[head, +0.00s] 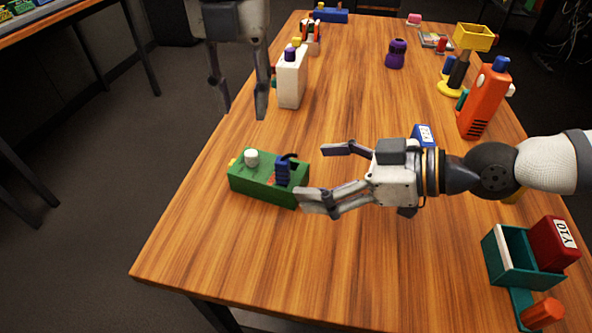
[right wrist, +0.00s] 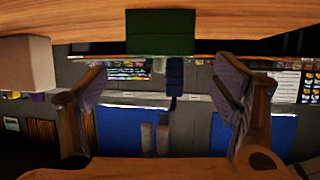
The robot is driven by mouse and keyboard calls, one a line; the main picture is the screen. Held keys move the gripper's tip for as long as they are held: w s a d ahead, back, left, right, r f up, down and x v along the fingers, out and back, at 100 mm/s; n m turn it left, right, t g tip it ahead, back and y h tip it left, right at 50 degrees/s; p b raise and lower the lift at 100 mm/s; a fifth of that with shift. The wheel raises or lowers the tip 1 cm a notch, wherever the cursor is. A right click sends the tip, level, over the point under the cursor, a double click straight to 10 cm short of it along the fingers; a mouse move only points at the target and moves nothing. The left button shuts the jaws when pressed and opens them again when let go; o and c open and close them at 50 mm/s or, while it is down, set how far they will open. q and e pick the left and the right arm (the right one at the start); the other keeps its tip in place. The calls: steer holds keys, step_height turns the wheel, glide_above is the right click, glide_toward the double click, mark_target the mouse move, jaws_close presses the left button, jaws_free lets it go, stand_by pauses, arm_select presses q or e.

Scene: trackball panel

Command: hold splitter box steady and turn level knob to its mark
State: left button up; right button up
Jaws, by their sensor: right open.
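The splitter box appears to be the green block (head: 255,187) on the table's left side; it has a white round knob (head: 251,157) and a dark blue upright part (head: 282,172) on top. I cannot tell any mark for the knob. My right gripper (head: 314,173) is open and empty, just right of the box, fingers pointing at it. In the right wrist view the green box (right wrist: 160,32) appears upside down, with the blue part (right wrist: 174,76) below it between the spread fingers. My left gripper (head: 243,108) is open and empty, above the table's left edge, beyond the box.
A white bottle-like block (head: 291,80) stands behind the box. An orange device (head: 484,100) and a yellow-topped stand (head: 458,70) are at the right. A teal holder (head: 512,260) and red box (head: 553,243) are at front right. The table's front left is clear.

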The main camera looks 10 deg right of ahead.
mark_target(288, 174)
steer(key=x, duration=0.6)
steer(key=shift+f, duration=0.1)
steer(key=shift+c, duration=0.3)
